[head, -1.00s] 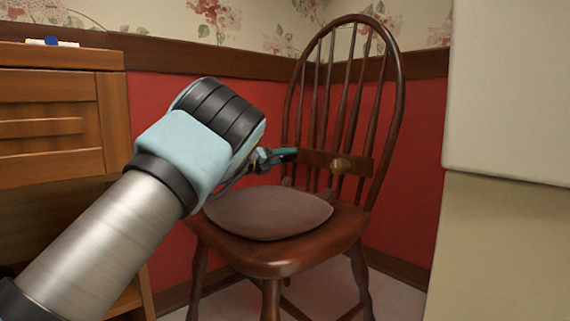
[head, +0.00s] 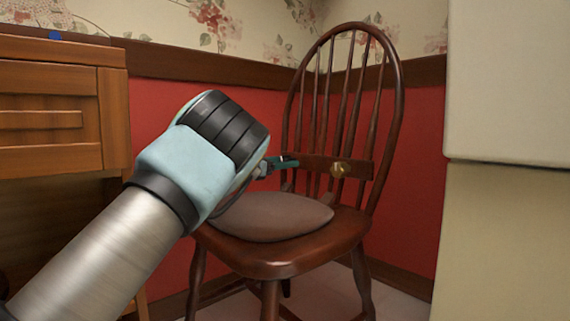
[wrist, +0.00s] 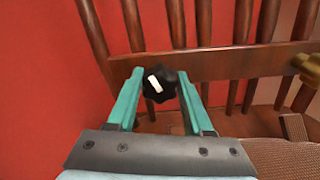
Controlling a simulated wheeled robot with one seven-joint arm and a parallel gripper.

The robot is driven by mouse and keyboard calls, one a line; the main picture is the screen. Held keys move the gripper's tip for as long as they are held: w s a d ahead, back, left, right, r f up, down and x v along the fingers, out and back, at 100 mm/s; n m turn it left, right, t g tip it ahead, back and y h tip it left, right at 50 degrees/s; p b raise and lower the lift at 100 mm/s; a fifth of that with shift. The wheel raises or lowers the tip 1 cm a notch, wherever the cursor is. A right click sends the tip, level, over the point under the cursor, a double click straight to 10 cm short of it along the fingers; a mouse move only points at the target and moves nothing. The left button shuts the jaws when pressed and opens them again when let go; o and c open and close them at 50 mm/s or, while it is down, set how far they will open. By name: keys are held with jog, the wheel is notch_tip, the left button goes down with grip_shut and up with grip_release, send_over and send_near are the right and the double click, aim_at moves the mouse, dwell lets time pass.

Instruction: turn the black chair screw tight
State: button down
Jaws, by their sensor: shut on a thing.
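The black chair screw (wrist: 160,85) is a lobed knob with a white mark on its face. It sits on the left part of the wooden crossbar (wrist: 235,62) of the chair back. My gripper (wrist: 161,78) has teal fingers on both sides of the screw and is shut on it. In the head view my gripper (head: 284,162) reaches the left end of the crossbar, and the screw is hidden there. The brown wooden chair (head: 290,262) stands upright with a brownish seat cushion (head: 270,216).
A brass knob (head: 341,170) is on the crossbar to the right of the screw; it also shows in the wrist view (wrist: 308,65). Spindles rise close behind the fingers. A wooden cabinet (head: 50,85) is on the left. A pale block (head: 510,90) is on the right. A red wall (head: 160,105) is behind.

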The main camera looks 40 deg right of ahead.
jog(key=shift+f+m, duration=0.1)
jog(key=shift+m, duration=1)
jog(key=shift+c, duration=1.5)
grip_release()
jog(key=shift+a, duration=0.3)
jog(key=a+p, duration=0.1)
jog(key=a, duration=0.2)
jog(key=a+p, duration=0.1)
jog(key=a, duration=0.2)
jog(key=a+p, duration=0.2)
jog(key=a, duration=0.1)
jog(key=shift+w+a, duration=0.2)
jog(key=shift+w, duration=0.1)
jog(key=shift+a, duration=0.4)
